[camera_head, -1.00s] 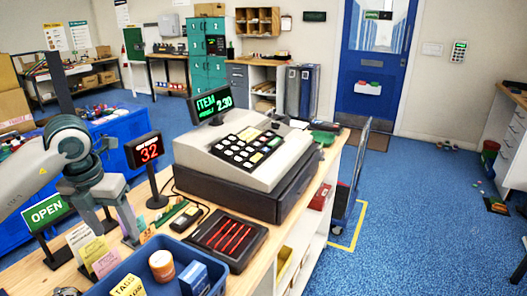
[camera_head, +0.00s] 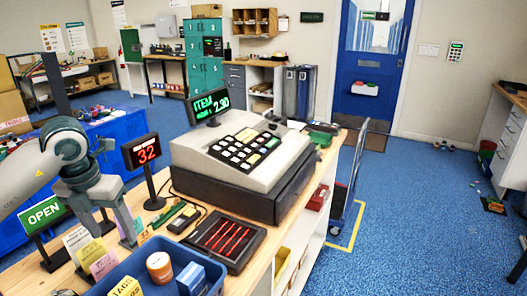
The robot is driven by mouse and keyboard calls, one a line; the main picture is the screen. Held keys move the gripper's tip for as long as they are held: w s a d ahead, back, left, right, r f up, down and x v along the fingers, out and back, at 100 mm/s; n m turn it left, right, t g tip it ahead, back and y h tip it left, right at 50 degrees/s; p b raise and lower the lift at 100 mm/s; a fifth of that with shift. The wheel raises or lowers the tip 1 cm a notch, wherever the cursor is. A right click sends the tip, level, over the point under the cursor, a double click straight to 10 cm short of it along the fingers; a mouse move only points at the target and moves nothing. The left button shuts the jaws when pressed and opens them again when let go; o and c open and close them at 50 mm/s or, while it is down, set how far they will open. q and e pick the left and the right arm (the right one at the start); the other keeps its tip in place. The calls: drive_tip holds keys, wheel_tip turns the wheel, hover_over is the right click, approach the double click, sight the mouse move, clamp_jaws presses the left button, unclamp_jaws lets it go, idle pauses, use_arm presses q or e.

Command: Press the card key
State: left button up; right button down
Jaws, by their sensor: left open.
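The cash register (camera_head: 243,150) stands on the wooden counter in the middle of the head view. Its dark keypad (camera_head: 245,148) carries rows of pale keys with a few coloured ones; which one is the card key is too small to read. Its green display (camera_head: 208,104) reads ITEM and 2.30. My left gripper (camera_head: 118,231) points down over the counter at the left, short of the register and left of it. It is open and empty, its fingers apart. My right gripper is not in view.
A red number display (camera_head: 142,151) showing 32 stands between my left gripper and the register. A black tray with red slots (camera_head: 224,240) lies before the register. A blue bin (camera_head: 133,266) stands at the front. An OPEN sign (camera_head: 44,214) stands at the left.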

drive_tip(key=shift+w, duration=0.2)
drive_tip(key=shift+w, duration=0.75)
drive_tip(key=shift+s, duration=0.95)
